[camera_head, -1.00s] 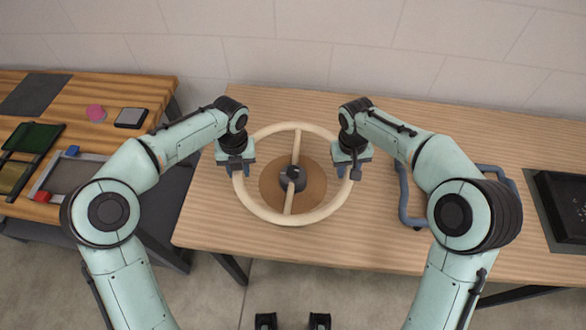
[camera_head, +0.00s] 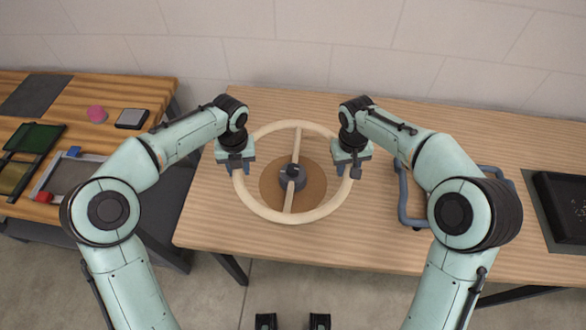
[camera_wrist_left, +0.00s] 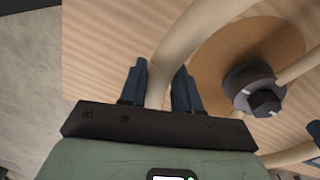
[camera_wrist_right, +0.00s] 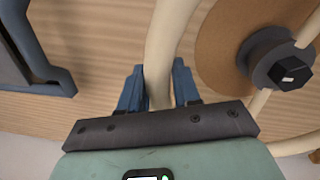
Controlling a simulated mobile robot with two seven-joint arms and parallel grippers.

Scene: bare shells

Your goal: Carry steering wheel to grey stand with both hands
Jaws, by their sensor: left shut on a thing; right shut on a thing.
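The steering wheel (camera_head: 291,219) is a cream ring with two spokes and a dark hub (camera_head: 292,177). It lies roughly level over the wooden table, above a round brown disc (camera_head: 317,193); I cannot tell how far it is raised. My left gripper (camera_head: 238,171) is shut on the rim's left side, and the left wrist view shows the rim (camera_wrist_left: 158,88) between its fingers. My right gripper (camera_head: 347,171) is shut on the rim's right side, with the rim (camera_wrist_right: 158,85) between its fingers. I cannot identify a grey stand with certainty.
A blue-grey tubular frame (camera_head: 403,200) lies partly hidden behind my right arm. A black block (camera_head: 563,205) sits at the far right. A side bench (camera_head: 150,92) at left holds a pink piece (camera_head: 96,113) and trays. The table (camera_head: 215,225) is clear front left.

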